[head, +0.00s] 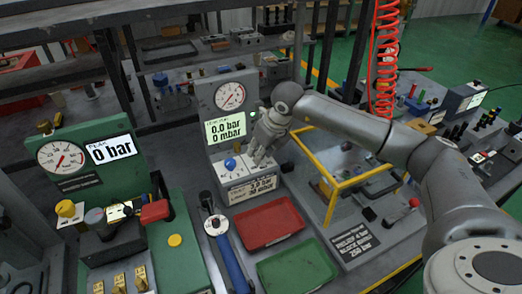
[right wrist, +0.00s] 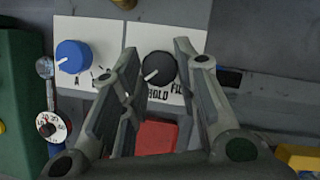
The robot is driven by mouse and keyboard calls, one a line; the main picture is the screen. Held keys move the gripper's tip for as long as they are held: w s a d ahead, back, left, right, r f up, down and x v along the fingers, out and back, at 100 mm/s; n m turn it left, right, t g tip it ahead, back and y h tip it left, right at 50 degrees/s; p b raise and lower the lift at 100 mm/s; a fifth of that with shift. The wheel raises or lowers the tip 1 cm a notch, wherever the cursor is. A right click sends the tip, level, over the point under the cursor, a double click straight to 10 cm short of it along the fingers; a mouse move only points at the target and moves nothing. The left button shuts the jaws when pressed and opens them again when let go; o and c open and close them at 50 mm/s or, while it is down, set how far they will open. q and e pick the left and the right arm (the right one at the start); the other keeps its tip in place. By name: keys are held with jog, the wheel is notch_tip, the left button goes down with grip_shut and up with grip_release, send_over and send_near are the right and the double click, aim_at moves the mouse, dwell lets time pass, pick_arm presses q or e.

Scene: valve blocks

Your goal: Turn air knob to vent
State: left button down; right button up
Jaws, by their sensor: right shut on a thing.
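The air knob is a round black knob (right wrist: 158,68) with a white pointer line, on a white panel in the right wrist view. The pointer points to the lower left. The word HOLD is printed below it and another label, partly hidden, to its right; my left-side finger covers the panel left of the knob. My right gripper (right wrist: 157,52) is shut on the knob, one finger on each side. In the head view my right gripper (head: 262,153) reaches down to the front of the grey gauge unit (head: 205,100) and hides the knob. My left gripper is not in view.
A blue knob (right wrist: 73,56) sits left of the black one, also in the head view (head: 230,164). The unit's screen (head: 225,127) reads 0.0 bar, 0 mbar. A red tray (head: 268,222), a green tray (head: 298,268) and a yellow frame (head: 330,200) stand near.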

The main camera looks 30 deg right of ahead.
jog(key=o, duration=1)
jog(key=shift+r, duration=0.1)
jog(key=v, duration=1.2)
